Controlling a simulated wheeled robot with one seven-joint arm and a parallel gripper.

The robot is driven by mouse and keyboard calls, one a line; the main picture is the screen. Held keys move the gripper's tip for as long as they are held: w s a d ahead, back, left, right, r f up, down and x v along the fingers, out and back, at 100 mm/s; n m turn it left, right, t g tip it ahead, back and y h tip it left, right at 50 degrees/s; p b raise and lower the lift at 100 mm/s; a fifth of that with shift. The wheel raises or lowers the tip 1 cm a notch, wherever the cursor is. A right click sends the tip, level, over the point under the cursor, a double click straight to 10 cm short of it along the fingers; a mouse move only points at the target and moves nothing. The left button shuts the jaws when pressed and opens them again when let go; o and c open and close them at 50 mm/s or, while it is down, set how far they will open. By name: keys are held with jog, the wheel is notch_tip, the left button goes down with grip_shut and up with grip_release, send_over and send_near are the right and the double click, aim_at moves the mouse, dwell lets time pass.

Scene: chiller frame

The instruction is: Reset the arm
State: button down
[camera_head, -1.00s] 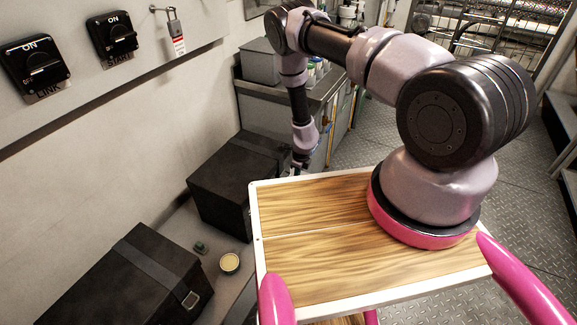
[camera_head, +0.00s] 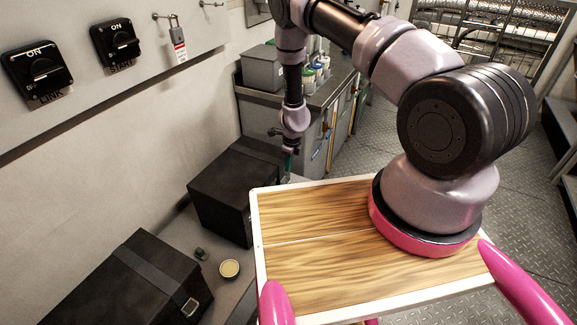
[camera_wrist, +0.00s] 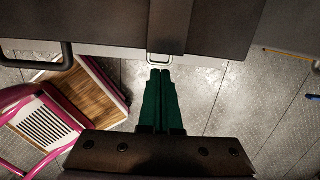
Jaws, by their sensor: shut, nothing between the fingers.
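My arm stands on the wood-topped base at the right of the head view and reaches to the upper middle. My gripper (camera_head: 287,166) hangs down from it, beside the right end of the rear black case (camera_head: 232,195). In the wrist view my gripper (camera_wrist: 160,74) shows two green fingers, shut together with nothing between them. The fingertips point toward a dark case (camera_wrist: 90,30) with a strap and a metal buckle (camera_wrist: 160,59). I cannot tell from the wrist view whether they touch it.
A second black case (camera_head: 130,285) lies at the lower left, with a small round tin (camera_head: 229,268) next to it. Two black switches (camera_head: 37,75) and a padlock with a tag (camera_head: 177,38) are on the left wall. A grey counter (camera_head: 325,95) stands behind my gripper. Metal floor is open at right.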

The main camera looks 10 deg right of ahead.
jog(key=w+a+r+n+t+y, duration=0.1)
jog(key=w+r+n, duration=0.15)
jog(key=r, duration=0.95)
jog(key=w+a+r+n+t+y, duration=0.1)
jog(key=w+r+n, duration=0.15)
jog(key=r, duration=0.85)
notch_tip(320, 180, up, 20)
jog(key=s+d+n+y, duration=0.1)
jog(key=s+n, duration=0.1)
jog(key=n, duration=0.2)
jog(key=s+d+r+n+t, duration=0.1)
jog(key=s+d+r+n, duration=0.15)
jog(key=s+r, duration=0.45)
jog(key=s+d+r+n+t, duration=0.15)
jog(key=s+r+n, duration=0.35)
jog(key=r, duration=0.5)
jog(key=s+d+r+n+t+h, duration=0.1)
jog(key=s+d+r+n, duration=0.1)
jog(key=s, duration=0.7)
jog(key=s+d+r+n+h, duration=0.1)
jog(key=s+d+r+n, duration=0.1)
jog(key=s, duration=0.8)
jog(key=d+r, duration=0.1)
jog(key=d, duration=0.1)
jog(key=shift+d+r+t, duration=0.35)
jog(key=shift+d+r, duration=0.05)
jog(key=shift+s+n, duration=0.1)
jog(key=shift+n, duration=0.15)
